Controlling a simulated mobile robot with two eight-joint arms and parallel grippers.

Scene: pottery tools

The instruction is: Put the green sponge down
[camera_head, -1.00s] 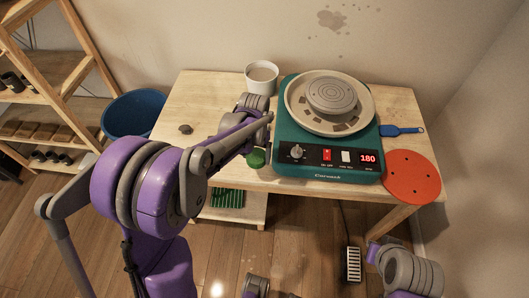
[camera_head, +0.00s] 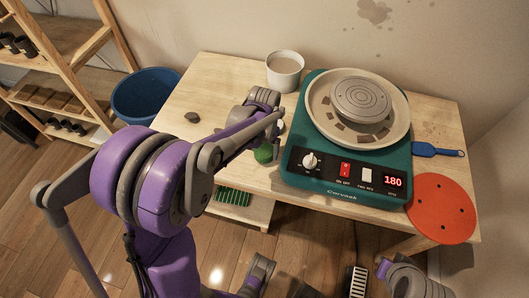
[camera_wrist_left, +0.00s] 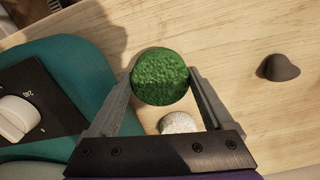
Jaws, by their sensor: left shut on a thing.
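The green sponge (camera_wrist_left: 160,77) is round and textured. In the left wrist view it sits between the two fingers of my left gripper (camera_wrist_left: 163,82), which is shut on it. I cannot tell whether the sponge touches the wooden table (camera_head: 215,95). My right gripper is not clearly in view; part of my right arm shows at the bottom right.
A teal pottery wheel (camera_head: 330,188) reading 180 stands right of the sponge. A white cup (camera_head: 285,71) is behind. A small whitish round thing (camera_wrist_left: 178,123) lies close to the gripper. A dark lump (camera_head: 192,117) is at left, with bare wood between. A red disc (camera_head: 440,208) lies at right.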

